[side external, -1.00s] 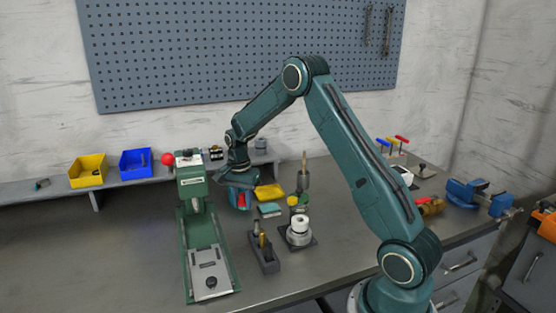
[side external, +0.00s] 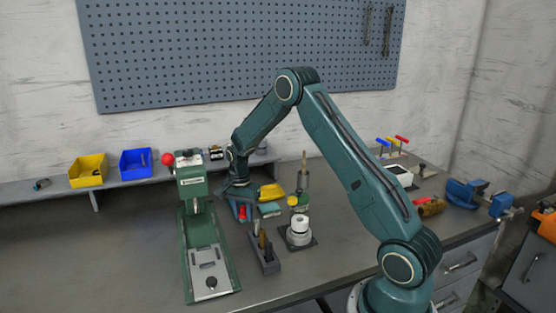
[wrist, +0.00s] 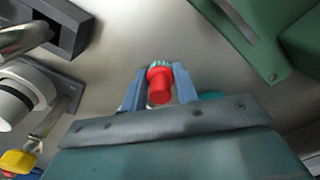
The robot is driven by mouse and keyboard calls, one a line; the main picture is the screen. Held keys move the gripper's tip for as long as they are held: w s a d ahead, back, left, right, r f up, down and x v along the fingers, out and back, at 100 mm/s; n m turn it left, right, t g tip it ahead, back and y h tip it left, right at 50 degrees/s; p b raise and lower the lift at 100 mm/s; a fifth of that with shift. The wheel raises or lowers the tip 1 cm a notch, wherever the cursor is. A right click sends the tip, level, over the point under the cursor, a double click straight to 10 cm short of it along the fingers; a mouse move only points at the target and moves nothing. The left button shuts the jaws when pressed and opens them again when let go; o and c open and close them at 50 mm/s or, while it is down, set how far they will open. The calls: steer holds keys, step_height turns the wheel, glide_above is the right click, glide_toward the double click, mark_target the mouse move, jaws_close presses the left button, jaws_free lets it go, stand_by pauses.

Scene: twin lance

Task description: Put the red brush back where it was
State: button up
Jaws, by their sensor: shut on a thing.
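The red brush (wrist: 160,86) is between the two blue fingers of my gripper (wrist: 160,82) in the wrist view. Its red end faces the camera, and a greenish ring shows just beyond it. My gripper is shut on it. In the side view my gripper (side external: 241,210) is low near the bench, just right of the green press, with the brush's red part (side external: 242,212) showing at the fingers. Whether the brush touches the bench cannot be told.
The green press (side external: 203,220) stands close on the left. A dark holder (side external: 265,255) with upright tools is in front. Bare bench lies far left.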

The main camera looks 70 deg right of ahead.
mark_target(242, 207)
steer(key=shift+f, duration=0.15)
steer(key=o, duration=0.9)
steer(key=shift+o, duration=0.2)
step_height(242, 207, up, 12)
steer(key=shift+a+r, duration=0.2)
steer(key=shift+w, duration=0.1)
